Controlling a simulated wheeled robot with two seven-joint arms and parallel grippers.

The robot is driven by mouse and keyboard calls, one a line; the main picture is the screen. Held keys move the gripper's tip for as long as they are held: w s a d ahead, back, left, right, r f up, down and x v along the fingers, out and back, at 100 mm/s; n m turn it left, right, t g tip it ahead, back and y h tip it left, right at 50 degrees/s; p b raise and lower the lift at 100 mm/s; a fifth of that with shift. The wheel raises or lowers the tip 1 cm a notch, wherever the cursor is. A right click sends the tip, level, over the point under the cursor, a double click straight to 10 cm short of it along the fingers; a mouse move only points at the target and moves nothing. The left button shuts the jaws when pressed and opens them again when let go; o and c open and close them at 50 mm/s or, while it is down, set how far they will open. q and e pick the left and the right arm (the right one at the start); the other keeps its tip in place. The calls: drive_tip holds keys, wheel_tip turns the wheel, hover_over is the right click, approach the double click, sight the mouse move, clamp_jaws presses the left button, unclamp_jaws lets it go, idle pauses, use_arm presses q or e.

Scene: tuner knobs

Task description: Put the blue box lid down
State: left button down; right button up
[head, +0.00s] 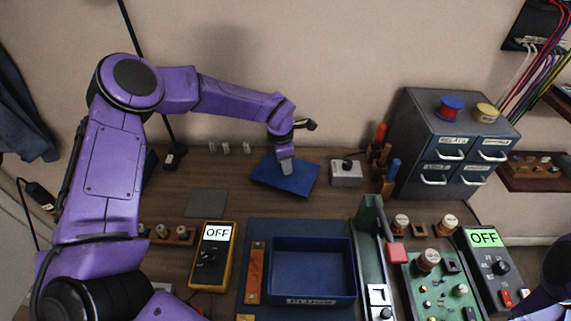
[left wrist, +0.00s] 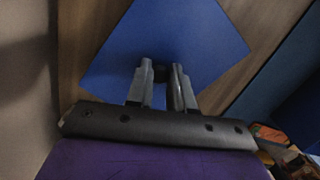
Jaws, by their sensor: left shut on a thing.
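The blue box lid (head: 298,181) is a flat blue panel at the back of the bench, in the middle of the head view. My left gripper (head: 285,160) is above it, shut on its small dark knob. In the left wrist view the lid (left wrist: 165,38) fills the upper middle, and the fingers (left wrist: 162,76) close around the dark knob. I cannot tell whether the lid touches the bench top. The open blue box (head: 312,270) stands in front of it and looks empty. Of my right arm only a purple part shows at the right edge; its gripper is out of view.
A white switch box (head: 346,173) stands right of the lid, with upright coloured tools (head: 380,150) beyond it. A grey drawer cabinet (head: 455,145) is further right. A yellow meter (head: 212,254) and a grey pad (head: 206,203) lie left. Some bare wood surrounds the lid.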

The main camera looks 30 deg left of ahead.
sight(281, 172)
use_arm(q)
drive_tip(key=shift+f, duration=0.9)
drive_tip(key=c, duration=1)
unclamp_jaws()
drive_tip(key=shift+r, duration=0.35)
wheel_tip(281, 172, up, 12)
drive_tip(key=s+a+b, duration=0.1)
drive_tip(key=shift+f, duration=0.25)
drive_tip(key=shift+a, duration=0.1)
